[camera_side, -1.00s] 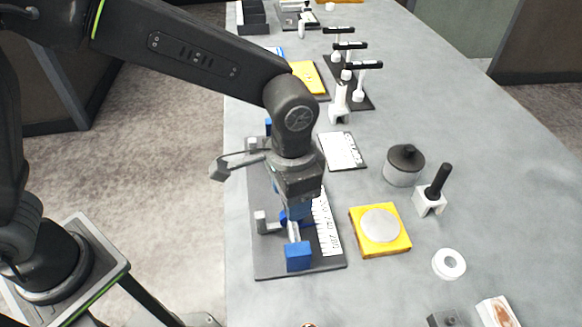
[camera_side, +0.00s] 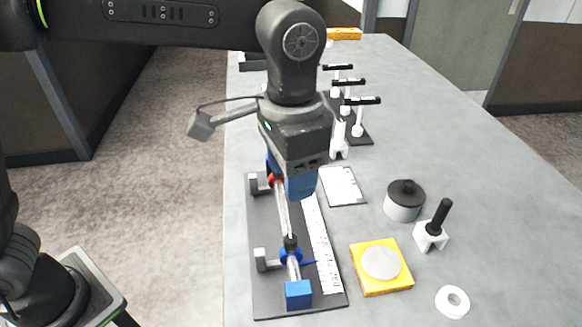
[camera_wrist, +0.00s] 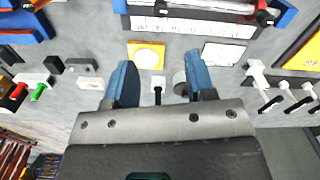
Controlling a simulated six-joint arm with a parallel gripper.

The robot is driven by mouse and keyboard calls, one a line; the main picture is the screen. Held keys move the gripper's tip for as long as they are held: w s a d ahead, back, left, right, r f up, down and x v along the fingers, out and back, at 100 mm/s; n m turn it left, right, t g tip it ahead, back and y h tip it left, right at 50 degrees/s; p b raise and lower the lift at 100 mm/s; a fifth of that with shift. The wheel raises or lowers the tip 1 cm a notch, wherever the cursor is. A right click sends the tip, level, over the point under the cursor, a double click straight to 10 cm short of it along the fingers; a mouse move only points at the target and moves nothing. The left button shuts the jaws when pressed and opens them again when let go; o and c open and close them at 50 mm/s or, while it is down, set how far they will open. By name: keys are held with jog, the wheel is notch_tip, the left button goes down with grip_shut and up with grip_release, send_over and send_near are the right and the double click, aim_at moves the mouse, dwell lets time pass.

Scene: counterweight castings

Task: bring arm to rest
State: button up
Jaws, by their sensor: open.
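My gripper (camera_side: 290,190) hangs above the far half of a dark fixture plate (camera_side: 268,300) in the side view, its blue fingers pointing down. In the wrist view the two blue fingers of my gripper (camera_wrist: 160,78) stand apart with nothing held between them. A pale rod (camera_side: 282,215) lies along the fixture, with a blue collar (camera_side: 291,257) near its front end and a red piece near my fingers. The rod (camera_wrist: 205,7) also shows at the top edge of the wrist view, clear of the fingers.
Right of the fixture are a yellow pad with a grey disc (camera_side: 381,263), a dark-topped cylinder (camera_side: 404,201), a black-handled tool in a white stand (camera_side: 433,230) and a white ring (camera_side: 452,302). Black-topped posts (camera_side: 358,118) stand farther back. The table's right side is clear.

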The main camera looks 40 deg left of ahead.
jog(key=s+a+r+n+t, duration=0.1)
jog(key=s+a+n, duration=0.1)
jog(key=a, duration=0.5)
jog(key=s+a+r+n+t, duration=0.1)
jog(key=s+a+r+t, duration=0.1)
jog(key=a, duration=0.5)
jog(key=s+a+f+n+t, duration=0.2)
jog(key=s+a+f+n, duration=0.1)
jog(key=s+a, duration=0.4)
jog(key=shift+s+a+f+t, duration=0.3)
jog(key=shift+s+a+f, duration=0.1)
jog(key=shift+a+f, duration=0.55)
jog(key=shift+a+r, duration=0.1)
